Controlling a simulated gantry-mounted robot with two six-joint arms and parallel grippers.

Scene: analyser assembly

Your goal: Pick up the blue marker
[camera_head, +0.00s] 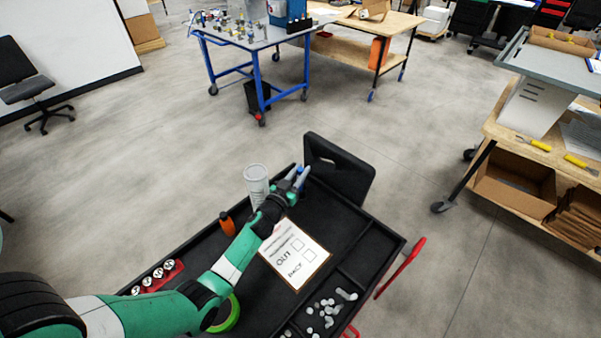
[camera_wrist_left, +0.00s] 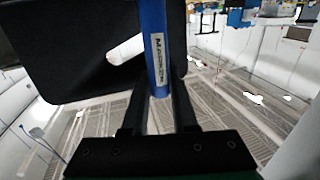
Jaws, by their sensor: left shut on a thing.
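The blue marker (camera_wrist_left: 155,45) stands upright between the fingers of my left gripper (camera_wrist_left: 158,108) in the left wrist view. A pale label with dark lettering is on its side, and its top runs out of the picture. My left gripper is shut on it. My right gripper is not in view.
A clear cylinder (camera_head: 257,182), an orange bottle (camera_head: 227,224), a paper sheet (camera_head: 295,254), green tape (camera_head: 226,316) and several small grey parts (camera_head: 325,312) are on the cart. Open floor lies beyond.

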